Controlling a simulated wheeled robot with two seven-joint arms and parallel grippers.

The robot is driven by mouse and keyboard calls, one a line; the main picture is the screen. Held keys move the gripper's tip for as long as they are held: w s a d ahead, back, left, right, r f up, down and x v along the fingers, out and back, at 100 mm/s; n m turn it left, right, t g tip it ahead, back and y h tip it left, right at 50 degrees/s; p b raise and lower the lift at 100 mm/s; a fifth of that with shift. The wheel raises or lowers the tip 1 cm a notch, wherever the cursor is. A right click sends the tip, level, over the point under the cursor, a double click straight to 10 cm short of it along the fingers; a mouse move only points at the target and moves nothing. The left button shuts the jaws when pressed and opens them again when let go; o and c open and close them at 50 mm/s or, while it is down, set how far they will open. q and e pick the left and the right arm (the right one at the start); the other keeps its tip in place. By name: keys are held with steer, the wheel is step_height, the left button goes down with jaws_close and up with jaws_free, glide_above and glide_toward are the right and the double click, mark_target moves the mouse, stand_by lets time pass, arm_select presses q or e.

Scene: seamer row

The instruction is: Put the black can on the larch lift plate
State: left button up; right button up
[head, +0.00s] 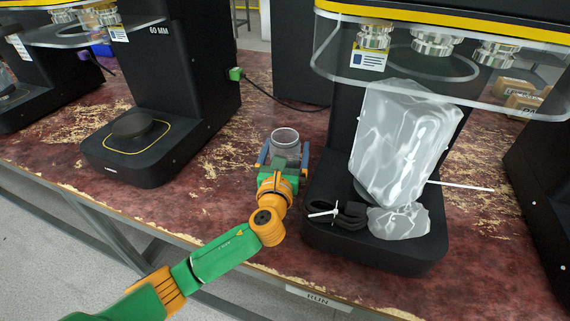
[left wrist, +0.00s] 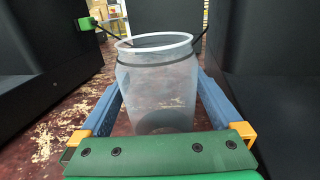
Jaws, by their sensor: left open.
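My left gripper (head: 284,158) is open on the bench between two seaming machines. Its blue fingers stand on either side of a clear, see-through can (head: 286,136) with a pale rim. In the left wrist view this can (left wrist: 158,85) is upright between the fingers, with a dark band under its rim; contact cannot be told. I make out no plainly black can. A dark round lift plate (head: 132,124) sits inside a yellow outline on the 60 MM machine's base. I cannot read which machine is larch. My right gripper is not in view.
The right machine (head: 375,250) is draped in crumpled clear film (head: 400,140), with a coiled black cable (head: 338,213) on its base. Another machine (head: 30,95) stands far left. A thin white rod (head: 462,186) sticks out at right. Bench (head: 215,165) beside the clear can is bare.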

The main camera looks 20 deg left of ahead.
arm_select(q)
steer(key=shift+w+a, duration=0.1)
steer(key=shift+w, duration=0.4)
steer(key=c, duration=1.2)
